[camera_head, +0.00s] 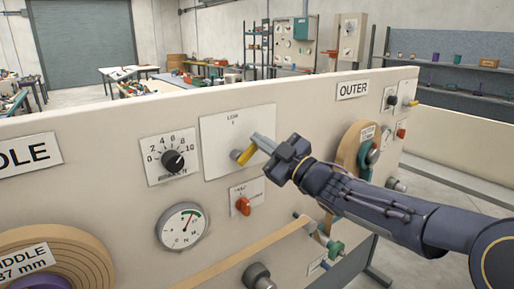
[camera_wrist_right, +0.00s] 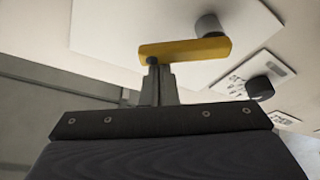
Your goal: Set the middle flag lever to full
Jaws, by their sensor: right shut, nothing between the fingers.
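The yellow flag lever (camera_head: 244,156) is on a pale plate (camera_head: 218,133) between the cut-off "DLE" sign and the "OUTER" sign. The plate carries small lettering that is hard to read. In the right wrist view the lever (camera_wrist_right: 192,49) is a flat yellow bar on a grey round pivot (camera_wrist_right: 208,25), its dark-tipped end by my fingers. My right gripper (camera_head: 262,143) is shut and empty, its fingertips at the lever's free end. It also shows in the right wrist view (camera_wrist_right: 158,75); I cannot tell whether it touches the lever. My left gripper is out of view.
Close by are a black dial knob (camera_head: 173,161), a red switch (camera_head: 243,205) and a round gauge (camera_head: 182,227). A tan tape roll (camera_head: 70,252) sits lower left. Another roll (camera_head: 350,150) stands behind my right forearm.

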